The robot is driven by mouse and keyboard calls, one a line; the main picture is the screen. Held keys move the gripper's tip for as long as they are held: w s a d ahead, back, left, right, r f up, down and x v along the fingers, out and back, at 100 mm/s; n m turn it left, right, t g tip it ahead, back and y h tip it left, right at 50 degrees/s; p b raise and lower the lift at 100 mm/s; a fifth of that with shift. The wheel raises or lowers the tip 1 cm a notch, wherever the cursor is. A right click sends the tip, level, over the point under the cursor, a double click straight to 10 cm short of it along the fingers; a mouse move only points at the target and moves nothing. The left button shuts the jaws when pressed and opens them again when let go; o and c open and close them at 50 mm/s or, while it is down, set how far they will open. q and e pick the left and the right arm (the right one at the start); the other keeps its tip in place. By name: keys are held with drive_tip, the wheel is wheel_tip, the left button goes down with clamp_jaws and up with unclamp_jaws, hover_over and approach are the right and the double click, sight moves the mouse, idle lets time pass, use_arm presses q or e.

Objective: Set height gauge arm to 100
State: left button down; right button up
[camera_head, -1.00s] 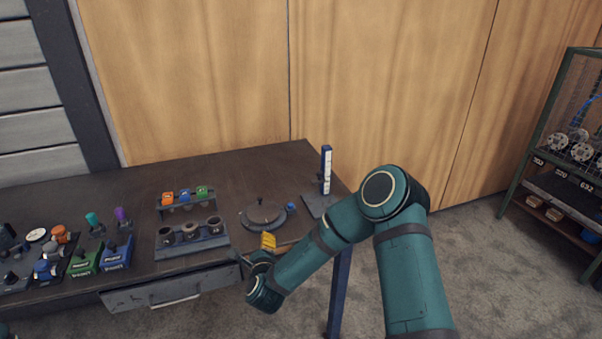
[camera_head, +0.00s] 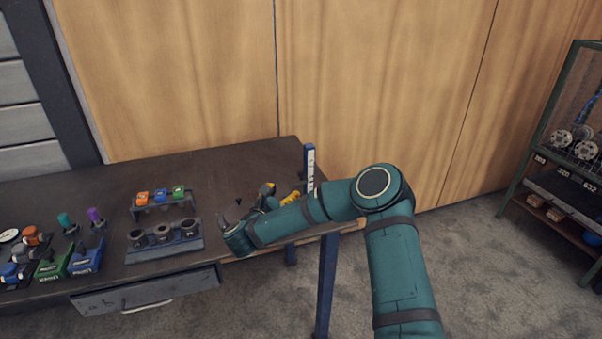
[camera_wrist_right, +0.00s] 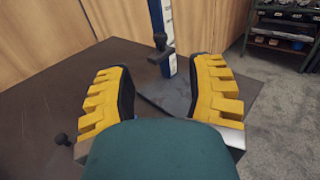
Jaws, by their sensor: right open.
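The height gauge (camera_head: 310,165) stands upright near the right end of the table, a blue column with a white scale. Its lower part is hidden behind my right arm in the head view. In the right wrist view the gauge column (camera_wrist_right: 168,20) rises from a flat grey base (camera_wrist_right: 170,95), and a dark arm with a knob (camera_wrist_right: 160,45) sticks out from it. My right gripper (camera_head: 280,192) is over the table beside the gauge. In the right wrist view its yellow fingers (camera_wrist_right: 162,85) are spread wide and empty, with the knob between and beyond them. The scale numbers are too small to read. My left gripper is not in view.
A rack with orange, blue and green pieces (camera_head: 160,197) and a holder with dark cups (camera_head: 163,237) stand left of my right gripper. Colored boxes (camera_head: 70,262) are farther left. A wire shelf (camera_head: 560,150) stands at far right. A small dark knob (camera_wrist_right: 62,139) shows at lower left.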

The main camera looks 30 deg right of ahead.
sight(300, 174)
drive_tip(key=x, duration=1.2)
drive_tip(key=shift+a+b, duration=0.1)
drive_tip(key=shift+b, duration=0.3)
drive_tip(key=shift+c, duration=0.3)
drive_tip(key=shift+r, duration=0.1)
clamp_jaws()
